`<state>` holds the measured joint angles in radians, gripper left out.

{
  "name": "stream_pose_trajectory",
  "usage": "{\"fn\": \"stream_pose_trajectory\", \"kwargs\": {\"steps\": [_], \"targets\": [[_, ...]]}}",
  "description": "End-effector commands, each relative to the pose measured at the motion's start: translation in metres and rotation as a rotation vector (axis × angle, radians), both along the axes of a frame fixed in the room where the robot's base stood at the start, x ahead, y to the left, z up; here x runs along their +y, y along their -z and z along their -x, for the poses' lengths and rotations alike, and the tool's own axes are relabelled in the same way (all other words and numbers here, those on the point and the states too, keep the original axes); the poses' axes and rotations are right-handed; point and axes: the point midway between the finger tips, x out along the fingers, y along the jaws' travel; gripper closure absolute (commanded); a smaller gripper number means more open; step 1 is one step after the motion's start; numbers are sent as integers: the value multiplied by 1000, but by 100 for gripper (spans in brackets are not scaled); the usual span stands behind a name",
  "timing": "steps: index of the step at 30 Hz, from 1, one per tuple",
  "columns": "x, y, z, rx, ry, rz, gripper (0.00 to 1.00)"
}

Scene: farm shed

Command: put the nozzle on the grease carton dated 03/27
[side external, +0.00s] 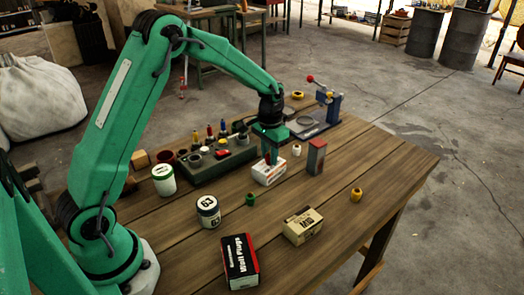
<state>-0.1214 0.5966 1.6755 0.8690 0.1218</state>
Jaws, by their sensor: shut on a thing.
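My gripper (268,156) points down and is shut on a small red piece, which looks like a nozzle and is mostly hidden by the fingers. It is directly above a white carton with red print (269,174); I cannot tell whether the piece touches its top. Other cartons are a grey and red upright one (316,158), a cream and black one (303,227) and a black, white and red one (240,262). No date is readable on any carton.
A green rack (215,164) of bottles stands left of my gripper. Small green (250,199), yellow (356,195) and cream (297,150) pieces lie around. A blue vise-like device (326,110) is behind.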

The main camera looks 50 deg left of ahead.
Motion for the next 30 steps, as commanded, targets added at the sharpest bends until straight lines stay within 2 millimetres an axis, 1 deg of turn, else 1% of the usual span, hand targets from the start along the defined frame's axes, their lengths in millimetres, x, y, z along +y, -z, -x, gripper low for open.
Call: {"fn": "stream_pose_trajectory", "kwargs": {"steps": [2,3,5,6,14,20,26,30], "targets": [[0,2,0,1,0,0,96],[0,2,0,1,0,0,67],[0,2,0,1,0,0,55],[0,2,0,1,0,0,53],[0,1,0,1,0,0,53],[0,-5,0,-2,0,0,53],[0,-25,0,-2,0,0,53],[0,-46,-1,-4,0,0,53]]}}
